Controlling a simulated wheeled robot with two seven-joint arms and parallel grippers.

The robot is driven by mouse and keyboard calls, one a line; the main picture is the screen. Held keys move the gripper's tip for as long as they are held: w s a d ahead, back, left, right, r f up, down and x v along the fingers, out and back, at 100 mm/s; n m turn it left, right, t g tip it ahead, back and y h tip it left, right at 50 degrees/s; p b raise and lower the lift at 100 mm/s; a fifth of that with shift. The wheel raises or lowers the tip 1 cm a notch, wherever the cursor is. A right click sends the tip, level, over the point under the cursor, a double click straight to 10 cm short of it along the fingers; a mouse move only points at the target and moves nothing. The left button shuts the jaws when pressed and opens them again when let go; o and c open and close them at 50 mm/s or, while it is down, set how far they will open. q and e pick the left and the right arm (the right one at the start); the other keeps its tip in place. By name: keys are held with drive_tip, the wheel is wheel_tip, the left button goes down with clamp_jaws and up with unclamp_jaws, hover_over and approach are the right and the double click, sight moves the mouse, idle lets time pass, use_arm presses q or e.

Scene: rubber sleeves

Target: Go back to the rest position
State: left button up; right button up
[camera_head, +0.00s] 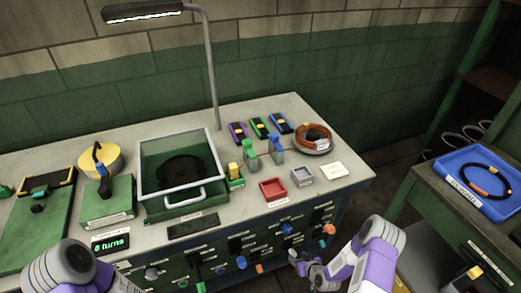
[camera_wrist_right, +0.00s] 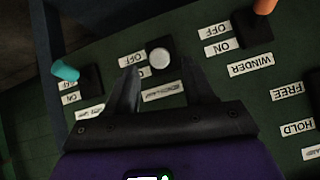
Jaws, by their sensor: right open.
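My right gripper (camera_head: 306,268) shows at the bottom of the head view, at the end of a purple and white arm. It is in front of the bench's green front panel (camera_head: 330,212). In the right wrist view the gripper (camera_wrist_right: 163,85) is open, its two dark fingers apart with nothing held between them. A round pale knob (camera_wrist_right: 160,58) on the panel shows beyond the gap. I cannot tell whether a finger touches the panel. My left arm enters at the bottom left of the head view, but its gripper is out of view.
Panel switches include a teal lever (camera_wrist_right: 65,70) and an orange lever (camera_wrist_right: 264,6). On the bench stand a clear-lidded box (camera_head: 180,160), a red tray (camera_head: 273,188) and a copper-coloured coil (camera_head: 313,138). A blue tray (camera_head: 453,161) sits on the right-hand table.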

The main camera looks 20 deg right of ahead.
drive_tip(key=shift+a, duration=0.15)
drive_tip(key=s+a+r+m+g+y, duration=0.1)
drive_tip(key=s+a+r+g, duration=0.3)
drive_tip(key=s+a, duration=0.4)
drive_tip(key=s+a+r+m+g+y, duration=0.1)
drive_tip(key=s+a+r+g, duration=0.4)
drive_tip(key=s+a, duration=0.3)
drive_tip(key=a, duration=0.4)
drive_tip(key=shift+s+a+r+y, duration=0.15)
drive_tip(key=shift+s+a+y, duration=0.05)
drive_tip(key=shift+s+y, duration=0.2)
drive_tip(key=shift+s+r, duration=0.1)
drive_tip(key=shift+s, duration=0.1)
drive_tip(key=shift+c, duration=0.3)
